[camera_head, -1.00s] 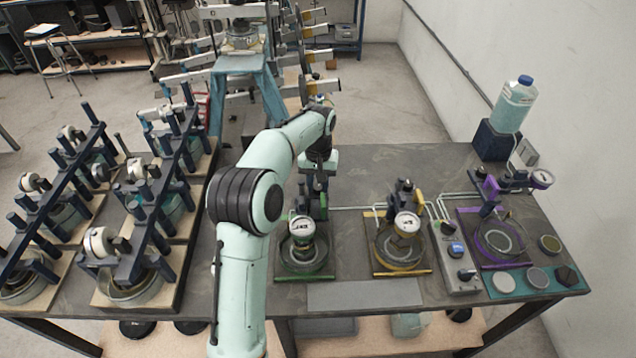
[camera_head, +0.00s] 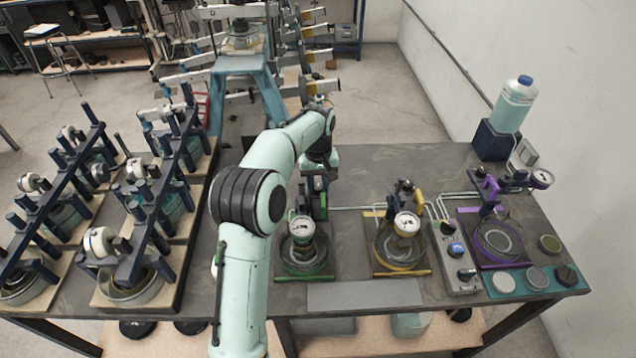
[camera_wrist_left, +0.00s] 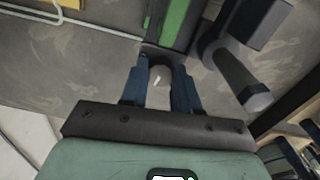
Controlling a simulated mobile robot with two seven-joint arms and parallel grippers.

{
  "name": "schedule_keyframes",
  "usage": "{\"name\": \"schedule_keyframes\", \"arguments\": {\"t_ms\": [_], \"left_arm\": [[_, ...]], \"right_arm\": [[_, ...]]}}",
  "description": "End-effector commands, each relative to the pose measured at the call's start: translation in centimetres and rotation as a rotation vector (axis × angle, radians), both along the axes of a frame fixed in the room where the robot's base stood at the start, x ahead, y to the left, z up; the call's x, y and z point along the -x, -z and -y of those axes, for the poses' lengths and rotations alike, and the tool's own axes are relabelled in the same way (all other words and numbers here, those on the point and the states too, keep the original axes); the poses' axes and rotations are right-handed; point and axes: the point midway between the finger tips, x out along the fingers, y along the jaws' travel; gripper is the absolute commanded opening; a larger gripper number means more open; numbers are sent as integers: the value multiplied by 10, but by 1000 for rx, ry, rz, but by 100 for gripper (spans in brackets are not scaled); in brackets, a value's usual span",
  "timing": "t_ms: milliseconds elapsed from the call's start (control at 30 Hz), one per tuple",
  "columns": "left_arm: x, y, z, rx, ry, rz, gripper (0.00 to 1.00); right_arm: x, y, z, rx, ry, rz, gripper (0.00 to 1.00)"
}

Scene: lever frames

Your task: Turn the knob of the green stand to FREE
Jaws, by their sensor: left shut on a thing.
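The green stand (camera_head: 306,276) is on the table, with a round white dial (camera_head: 302,228) above a ring-shaped dish and a dark column with green parts behind it. In the left wrist view its green strip (camera_wrist_left: 174,22) runs away from a small round knob (camera_wrist_left: 160,76) with a white pointer line. My left gripper (camera_wrist_left: 160,82) is shut on this knob, one blue finger on each side. In the head view my arm reaches in behind the stand and hides the knob and fingertips. I cannot read any FREE marking. My right gripper is not in view.
A yellow stand (camera_head: 402,272) and a purple stand (camera_head: 500,262) are to the right, with a grey switch box (camera_head: 458,262) between them. Racks (camera_head: 135,262) of dials fill the left. A dark post (camera_wrist_left: 240,82) stands close beside my left gripper. A bottle (camera_head: 514,104) stands at the back right.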

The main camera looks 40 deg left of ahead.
Motion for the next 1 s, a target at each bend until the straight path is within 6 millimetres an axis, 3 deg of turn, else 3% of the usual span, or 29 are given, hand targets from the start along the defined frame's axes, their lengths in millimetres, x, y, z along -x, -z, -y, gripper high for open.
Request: {"name": "schedule_keyframes", "arguments": {"t_ms": [33,67,467,1000], "left_arm": [[0,-1,0,-1,0,2,34],[0,-1,0,-1,0,2,41],[-1,-7,0,-1,1,4,41],[-1,-114,0,-2,1,6,41]], "right_arm": [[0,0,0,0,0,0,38],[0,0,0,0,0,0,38],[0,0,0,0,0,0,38],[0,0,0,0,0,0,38]]}}
